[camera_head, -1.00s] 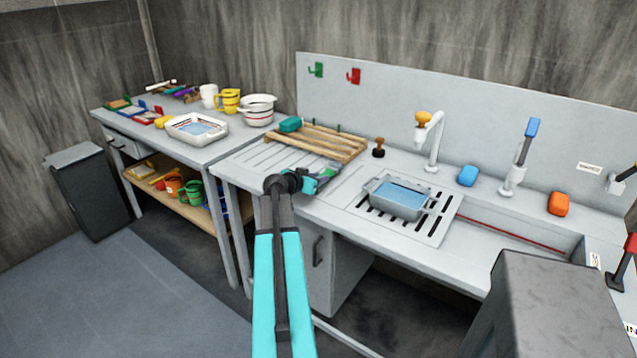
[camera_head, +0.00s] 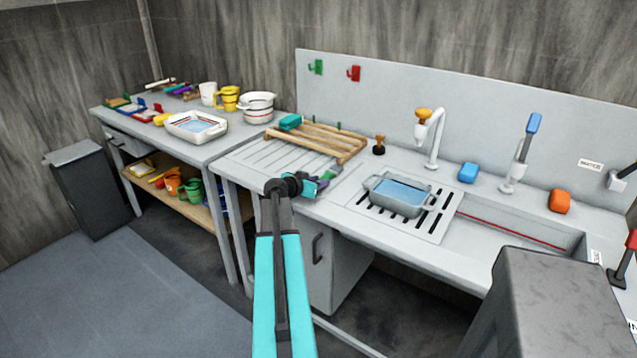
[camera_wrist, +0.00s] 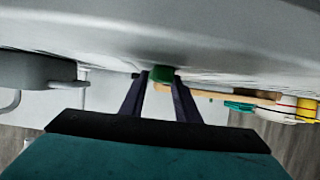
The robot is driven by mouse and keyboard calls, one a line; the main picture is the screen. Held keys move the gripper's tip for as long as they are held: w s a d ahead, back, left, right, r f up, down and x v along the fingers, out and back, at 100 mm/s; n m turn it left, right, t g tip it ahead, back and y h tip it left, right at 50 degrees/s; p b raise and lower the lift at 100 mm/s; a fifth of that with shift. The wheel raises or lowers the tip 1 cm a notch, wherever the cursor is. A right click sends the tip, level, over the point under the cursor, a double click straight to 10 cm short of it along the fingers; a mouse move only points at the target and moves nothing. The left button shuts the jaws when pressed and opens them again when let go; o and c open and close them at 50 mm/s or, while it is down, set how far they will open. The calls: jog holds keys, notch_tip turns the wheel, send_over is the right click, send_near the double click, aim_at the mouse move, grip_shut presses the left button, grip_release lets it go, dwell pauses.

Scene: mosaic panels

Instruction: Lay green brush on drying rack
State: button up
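My gripper (camera_head: 324,178) is low over the front of the counter, between the drying rack and the sink grate. In the wrist view its two dark fingers (camera_wrist: 160,82) have a green block (camera_wrist: 162,74) between their tips, which looks like part of the green brush (camera_head: 331,172). The block fills the gap, so the gripper appears shut on it. The rest of the brush is hidden or too small to make out.
A grey basin of water (camera_head: 398,211) stands on the slotted grate (camera_head: 442,212) just right of my gripper. A brown-topped stamp-like item (camera_head: 379,146) and the tap (camera_head: 436,140) stand behind. A white tray (camera_head: 172,131) and cups are on the left table. The ribbed drainboard (camera_head: 250,158) is bare.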

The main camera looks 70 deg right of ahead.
jog(key=shift+o, duration=0.9)
jog(key=shift+r+p, duration=0.15)
jog(key=shift+p, duration=1)
jog(key=shift+b+v, duration=0.75)
jog(key=shift+v, duration=0.4)
jog(key=b+v, duration=0.3)
jog(key=v, duration=0.8)
jog(key=shift+a+f, duration=0.25)
jog(key=shift+a, duration=0.1)
jog(key=shift+w, duration=0.15)
